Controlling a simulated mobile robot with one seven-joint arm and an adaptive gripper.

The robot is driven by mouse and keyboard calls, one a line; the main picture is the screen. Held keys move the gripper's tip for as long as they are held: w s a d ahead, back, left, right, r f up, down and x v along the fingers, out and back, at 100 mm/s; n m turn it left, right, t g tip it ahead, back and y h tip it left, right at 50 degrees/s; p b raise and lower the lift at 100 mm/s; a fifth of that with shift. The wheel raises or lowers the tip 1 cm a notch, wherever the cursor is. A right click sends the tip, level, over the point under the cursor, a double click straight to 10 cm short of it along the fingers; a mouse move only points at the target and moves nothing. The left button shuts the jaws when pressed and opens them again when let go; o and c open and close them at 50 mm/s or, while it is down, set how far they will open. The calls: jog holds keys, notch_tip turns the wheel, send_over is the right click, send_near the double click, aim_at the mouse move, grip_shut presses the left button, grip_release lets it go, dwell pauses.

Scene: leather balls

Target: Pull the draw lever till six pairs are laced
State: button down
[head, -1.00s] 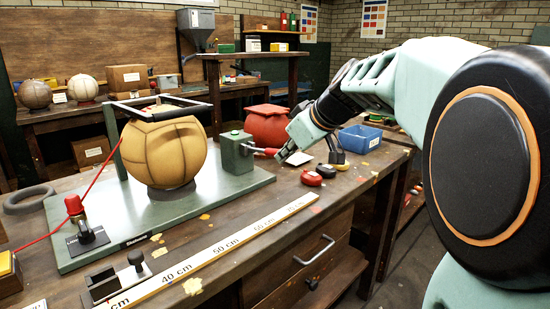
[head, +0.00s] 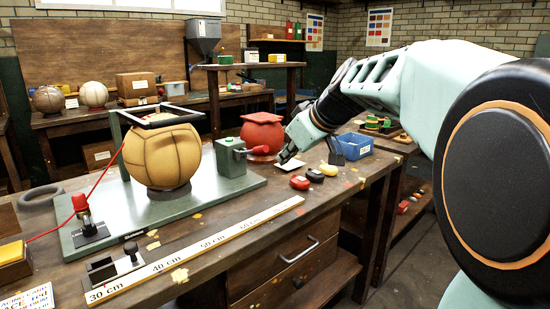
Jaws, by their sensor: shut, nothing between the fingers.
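A tan panelled leather ball (head: 163,156) sits on a green fixture base (head: 110,222), under a dark square frame (head: 160,117). Beside it on the right stands a green box (head: 230,158) with a short lever ending in a red handle (head: 262,150). My gripper (head: 284,158) is shut and empty, just right of the red handle, with a small gap seeming to lie between them. The lacing on the ball is too small to make out.
A red pot (head: 262,132) stands behind the lever. A blue bin (head: 355,146) is to the right. A ruler (head: 200,247) runs along the bench front. A red-capped post (head: 80,203) stands at left.

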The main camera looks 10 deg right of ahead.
jog(key=shift+s+d+r, duration=0.15)
jog(key=shift+s+r, duration=0.05)
jog(key=shift+s, duration=0.15)
dwell(0.6)
